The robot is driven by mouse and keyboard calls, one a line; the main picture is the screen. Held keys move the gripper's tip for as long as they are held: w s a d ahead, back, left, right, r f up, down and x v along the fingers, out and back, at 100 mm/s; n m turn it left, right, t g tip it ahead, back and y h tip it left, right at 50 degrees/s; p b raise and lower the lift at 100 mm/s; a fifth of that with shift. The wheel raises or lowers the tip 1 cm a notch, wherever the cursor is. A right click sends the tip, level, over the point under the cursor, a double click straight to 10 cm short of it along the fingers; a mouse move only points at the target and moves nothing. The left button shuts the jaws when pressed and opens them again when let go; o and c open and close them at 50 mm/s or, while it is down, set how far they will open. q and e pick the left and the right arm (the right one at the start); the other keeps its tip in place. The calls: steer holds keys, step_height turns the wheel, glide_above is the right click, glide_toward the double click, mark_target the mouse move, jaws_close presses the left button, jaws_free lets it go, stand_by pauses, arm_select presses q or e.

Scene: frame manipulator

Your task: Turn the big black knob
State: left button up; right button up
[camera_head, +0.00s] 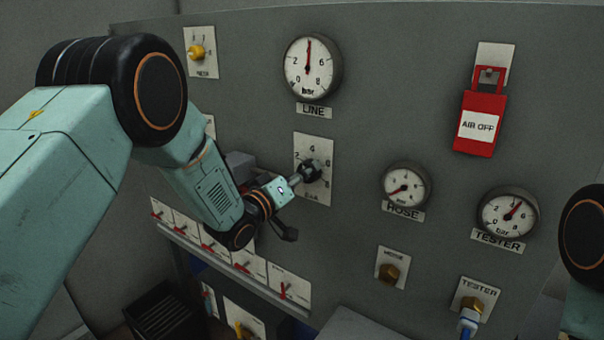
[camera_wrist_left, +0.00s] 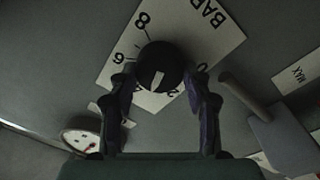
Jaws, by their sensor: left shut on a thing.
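The big black knob (camera_head: 313,170) sits on a white scale plate with numbers, in the middle of the grey panel below the LINE gauge. In the left wrist view the knob (camera_wrist_left: 165,56) is round and dark, with a pale pointer mark on its face. My left gripper (camera_head: 302,177) reaches it from the left and is shut on it. In the wrist view one finger of the gripper (camera_wrist_left: 160,80) is on each side of the knob. The fingers hide part of the scale. My right gripper is out of view.
Gauges LINE (camera_head: 309,68), HOSE (camera_head: 405,187) and TESTER (camera_head: 507,217) are on the panel. A red AIR OFF tag (camera_head: 480,122) hangs at upper right. A small yellow knob (camera_head: 197,52) is at upper left. Several red-handled switches (camera_head: 243,265) line a ledge below my left arm.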

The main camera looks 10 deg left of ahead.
arm_select(q)
steer(key=shift+w+r+n, duration=0.15)
steer(key=shift+r+n, duration=0.2)
steer(key=shift+n, duration=0.85)
steer(key=o, duration=1.2)
steer(key=shift+f, duration=0.3)
steer(key=shift+c, duration=0.2)
steer(key=v, duration=1.2)
